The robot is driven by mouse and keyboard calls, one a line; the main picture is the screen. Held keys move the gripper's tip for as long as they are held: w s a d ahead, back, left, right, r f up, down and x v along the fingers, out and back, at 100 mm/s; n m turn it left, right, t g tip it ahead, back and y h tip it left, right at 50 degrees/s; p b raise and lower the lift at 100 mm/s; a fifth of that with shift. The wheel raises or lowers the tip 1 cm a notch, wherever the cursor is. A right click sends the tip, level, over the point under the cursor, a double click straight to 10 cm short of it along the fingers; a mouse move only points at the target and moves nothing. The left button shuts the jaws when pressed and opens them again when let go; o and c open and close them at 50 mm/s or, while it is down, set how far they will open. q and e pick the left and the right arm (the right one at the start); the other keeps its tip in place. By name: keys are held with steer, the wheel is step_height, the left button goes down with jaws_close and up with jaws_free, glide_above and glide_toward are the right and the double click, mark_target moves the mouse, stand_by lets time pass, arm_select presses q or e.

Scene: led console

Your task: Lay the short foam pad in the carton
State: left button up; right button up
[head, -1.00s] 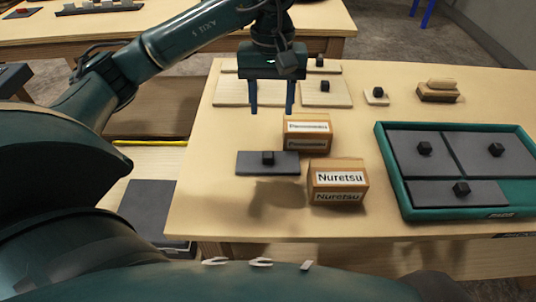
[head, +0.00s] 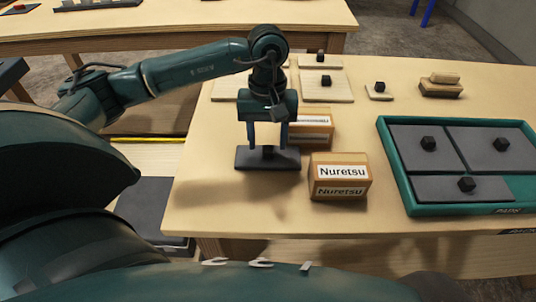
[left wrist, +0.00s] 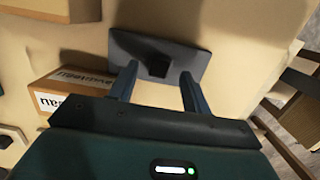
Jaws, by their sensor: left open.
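A grey foam pad with a black knob (head: 252,162) lies flat on the wooden table, left of the cartons. My left gripper (head: 267,146) is open above it, its fingers on either side of the knob. The left wrist view shows the knob (left wrist: 156,66) between the fingertips, with no grip on it. The front carton (head: 340,172) reads "Nuretsu". A second labelled carton (head: 316,125) stands behind it, partly hidden by my gripper. My right gripper is not in view.
Wooden boards (head: 325,85), a small knobbed block (head: 379,94) and a brush-like block (head: 440,88) lie behind. The front table edge is clear.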

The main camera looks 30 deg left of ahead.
arm_select(q)
steer(key=shift+s+d+f, duration=0.1)
steer(key=shift+f, duration=0.8)
jaws_close()
